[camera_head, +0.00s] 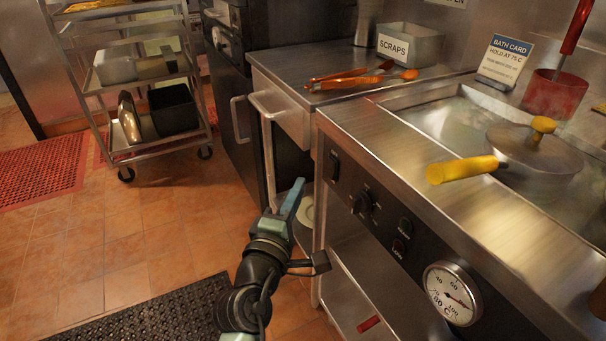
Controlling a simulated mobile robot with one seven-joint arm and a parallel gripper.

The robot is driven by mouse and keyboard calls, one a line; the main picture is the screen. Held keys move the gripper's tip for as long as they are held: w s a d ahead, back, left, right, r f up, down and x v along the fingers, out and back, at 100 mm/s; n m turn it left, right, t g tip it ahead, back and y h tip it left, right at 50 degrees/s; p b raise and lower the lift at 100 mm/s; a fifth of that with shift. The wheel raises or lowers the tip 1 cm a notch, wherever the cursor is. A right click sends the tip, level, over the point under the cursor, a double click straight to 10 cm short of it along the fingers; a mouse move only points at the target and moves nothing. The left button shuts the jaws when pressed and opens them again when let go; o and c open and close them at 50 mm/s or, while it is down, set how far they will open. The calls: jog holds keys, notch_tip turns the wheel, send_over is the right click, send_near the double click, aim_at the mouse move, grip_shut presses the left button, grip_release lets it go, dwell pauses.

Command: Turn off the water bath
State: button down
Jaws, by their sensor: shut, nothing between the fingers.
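The water bath (400,135) is a steel counter unit at the right with a sunken basin. Its black front panel (385,245) carries a dark rocker-like switch (335,165) near the left end. A black round knob (362,203) is to the right of the switch, and two small dark controls (402,236) follow. A round white temperature gauge (452,293) is further right. My gripper (297,190) is shut and empty, pointing up and forward. In the picture it is left of the switch, apart from the panel. The switch position is too small to tell.
A lidded pan (535,150) with a yellow handle (465,169) sits over the bath. A bath card (503,60) and red pot (553,95) stand behind. Orange-handled tools (350,80) lie by the scraps bin (410,45). A wheeled rack (130,75) stands left; tiled floor is open between.

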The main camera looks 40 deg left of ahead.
jog(key=shift+r+v, duration=0.2)
jog(key=shift+v, duration=1.05)
jog(key=shift+r+v, duration=0.25)
jog(key=shift+v, duration=1)
